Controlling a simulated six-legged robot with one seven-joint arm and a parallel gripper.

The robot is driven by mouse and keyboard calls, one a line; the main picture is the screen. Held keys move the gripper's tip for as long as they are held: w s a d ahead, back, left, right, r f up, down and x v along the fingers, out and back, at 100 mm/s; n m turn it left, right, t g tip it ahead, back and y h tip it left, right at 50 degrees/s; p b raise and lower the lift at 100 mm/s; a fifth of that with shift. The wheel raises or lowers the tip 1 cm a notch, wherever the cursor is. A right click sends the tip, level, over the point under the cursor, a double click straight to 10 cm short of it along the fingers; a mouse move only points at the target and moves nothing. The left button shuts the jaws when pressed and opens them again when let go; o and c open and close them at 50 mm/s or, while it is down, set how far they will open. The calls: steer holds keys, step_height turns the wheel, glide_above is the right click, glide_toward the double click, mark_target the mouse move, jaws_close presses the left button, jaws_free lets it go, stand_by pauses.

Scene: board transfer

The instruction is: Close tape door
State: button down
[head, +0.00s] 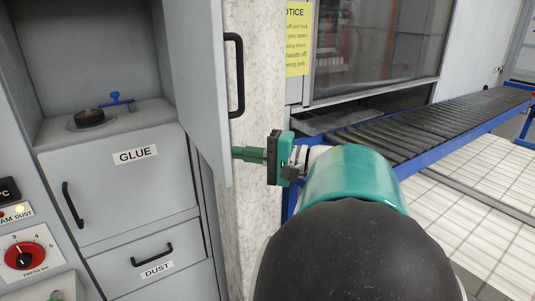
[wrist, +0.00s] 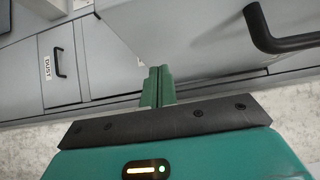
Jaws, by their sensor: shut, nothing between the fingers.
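The tape door is the tall grey panel (head: 198,80) standing open at the upper left, with a black bar handle (head: 236,75) on its outer face. No tape label shows on it. It also fills the upper middle of the wrist view (wrist: 200,35), with its handle (wrist: 280,35) at the right. My gripper (head: 237,153) is shut and empty, just right of the door's lower part and below the handle. In the wrist view its green fingertips (wrist: 160,72) are together at the door's lower edge. I cannot tell whether they touch it.
The open compartment holds a dark round part (head: 89,118) and a blue lever (head: 116,99). Below are the GLUE panel (head: 120,190) and DUST drawer (head: 155,275). A mottled pale wall (head: 255,230) stands behind my gripper. A roller conveyor (head: 430,120) runs at the right.

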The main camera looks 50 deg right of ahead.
steer(key=shift+w+a, duration=0.15)
steer(key=shift+a, duration=0.4)
steer(key=shift+w+a, duration=0.15)
steer(key=shift+a, duration=0.4)
